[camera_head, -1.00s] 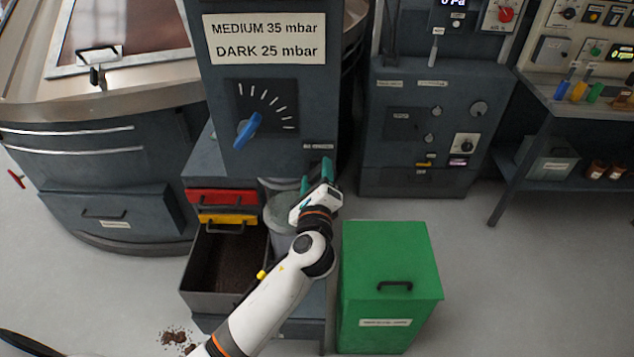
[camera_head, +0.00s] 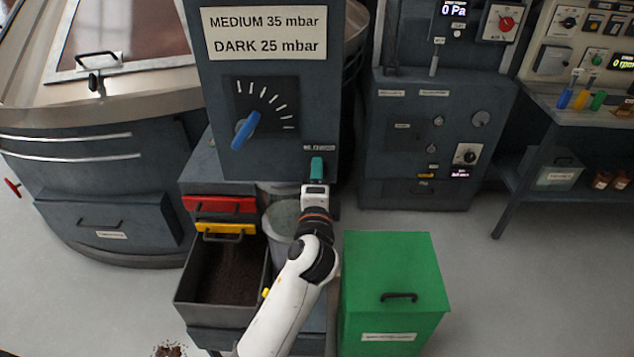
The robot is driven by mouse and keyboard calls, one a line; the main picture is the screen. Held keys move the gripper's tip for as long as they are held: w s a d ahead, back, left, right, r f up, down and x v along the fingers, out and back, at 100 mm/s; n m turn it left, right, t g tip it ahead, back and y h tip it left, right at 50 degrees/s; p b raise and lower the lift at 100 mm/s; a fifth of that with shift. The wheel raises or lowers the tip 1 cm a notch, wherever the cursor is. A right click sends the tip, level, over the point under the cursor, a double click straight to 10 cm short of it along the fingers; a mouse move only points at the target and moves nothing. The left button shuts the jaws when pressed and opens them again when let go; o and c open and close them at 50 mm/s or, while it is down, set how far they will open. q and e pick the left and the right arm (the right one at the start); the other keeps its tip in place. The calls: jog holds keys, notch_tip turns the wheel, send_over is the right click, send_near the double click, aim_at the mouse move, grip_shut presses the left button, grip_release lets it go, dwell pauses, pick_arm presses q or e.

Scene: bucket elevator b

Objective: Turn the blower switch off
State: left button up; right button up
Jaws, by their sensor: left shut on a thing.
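My left gripper (camera_head: 317,170) has its teal fingers together at the lower right of the dark cabinet front (camera_head: 290,160), just below a small label (camera_head: 319,148) too small to read. It is shut on a small part there, which appears to be the blower switch. The fingers hide this part, so its position cannot be told. A blue dial knob (camera_head: 245,130) with white tick marks is on the same cabinet, up and to the left, apart from the gripper. My right gripper is not in view.
Red (camera_head: 219,204) and yellow (camera_head: 222,229) handled parts sit above an open drawer of dark grains (camera_head: 188,294). A lidded bucket (camera_head: 283,222) stands behind my arm. A green bin (camera_head: 392,275) stands to the right.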

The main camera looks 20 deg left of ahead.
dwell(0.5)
pick_arm(q)
jog(key=o, duration=1)
jog(key=b+v, duration=0.3)
jog(key=v, duration=0.9)
